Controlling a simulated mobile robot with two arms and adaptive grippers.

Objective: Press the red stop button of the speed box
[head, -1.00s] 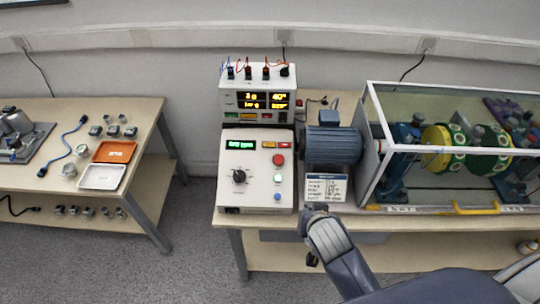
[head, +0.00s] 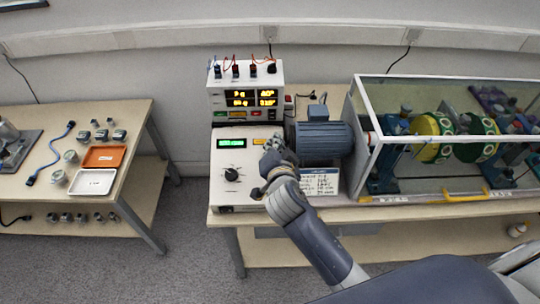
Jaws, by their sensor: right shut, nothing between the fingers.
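The speed box (head: 224,192) is a pale panel on the right-hand bench with a green display (head: 231,143) and a black knob (head: 231,174). My right gripper (head: 273,152) is shut and empty, over the right part of this panel where the buttons are. The red stop button is hidden behind the gripper, as are the buttons below it. I cannot tell whether the fingertips touch the button. My left gripper is not in view.
A meter box (head: 246,84) with lit yellow displays and plugged cables stands behind the speed box. A blue motor (head: 323,140) and a clear-walled rotor enclosure (head: 368,118) stand to the right. A second table (head: 140,125) at left holds trays and small parts.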

